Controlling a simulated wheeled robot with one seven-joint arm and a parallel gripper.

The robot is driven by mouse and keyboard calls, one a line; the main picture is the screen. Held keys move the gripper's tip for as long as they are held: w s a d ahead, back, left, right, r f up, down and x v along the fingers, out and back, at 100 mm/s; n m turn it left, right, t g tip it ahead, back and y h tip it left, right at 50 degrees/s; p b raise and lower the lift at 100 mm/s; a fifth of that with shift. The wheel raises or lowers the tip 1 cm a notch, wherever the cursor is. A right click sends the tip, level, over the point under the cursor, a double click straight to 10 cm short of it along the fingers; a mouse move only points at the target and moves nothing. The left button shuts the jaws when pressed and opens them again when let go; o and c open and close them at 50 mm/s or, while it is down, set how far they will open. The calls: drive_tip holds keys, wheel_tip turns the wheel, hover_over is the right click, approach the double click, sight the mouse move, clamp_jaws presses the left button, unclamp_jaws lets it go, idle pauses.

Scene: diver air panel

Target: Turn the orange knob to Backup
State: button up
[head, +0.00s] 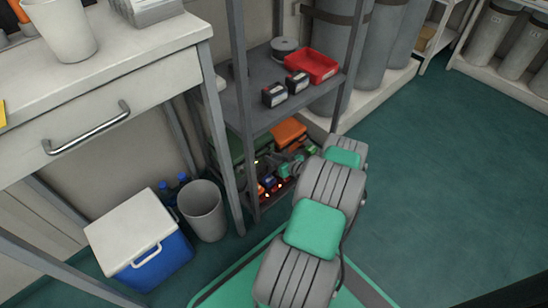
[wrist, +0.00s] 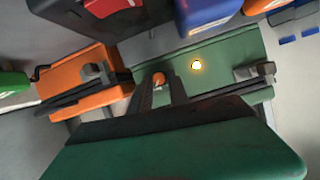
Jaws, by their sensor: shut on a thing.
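In the wrist view, the small orange knob (wrist: 158,77) shows between the two dark fingers of my gripper (wrist: 161,86). My gripper is shut on it. The knob sits on the face of a green panel or case (wrist: 222,58), with a lit yellow-white lamp (wrist: 196,65) to the right of the knob. The knob's pointer and any Backup marking are hidden or too small to read. In the head view, my gripper (head: 287,166) reaches into the lower shelf, and the knob cannot be made out there.
An orange case (wrist: 80,80) is left of the green one; blue and dark items crowd above. In the head view a grey shelf unit (head: 240,110) frames my arm, with a red tray (head: 312,66) above. A bin (head: 203,212) and a cooler (head: 140,240) stand left. Floor at right is clear.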

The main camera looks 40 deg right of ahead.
clamp_jaws()
drive_tip(key=shift+m+y, duration=0.3)
drive_tip(key=shift+m, duration=0.1)
drive_tip(key=o, duration=0.9)
unclamp_jaws()
drive_tip(key=shift+o, duration=0.2)
drive_tip(key=p+v, duration=0.3)
drive_tip(key=v, duration=0.4)
drive_tip(key=shift+s+d+r, duration=0.1)
drive_tip(key=shift+s+r, duration=0.05)
drive_tip(key=shift+r, duration=0.05)
drive_tip(key=shift+s, duration=0.25)
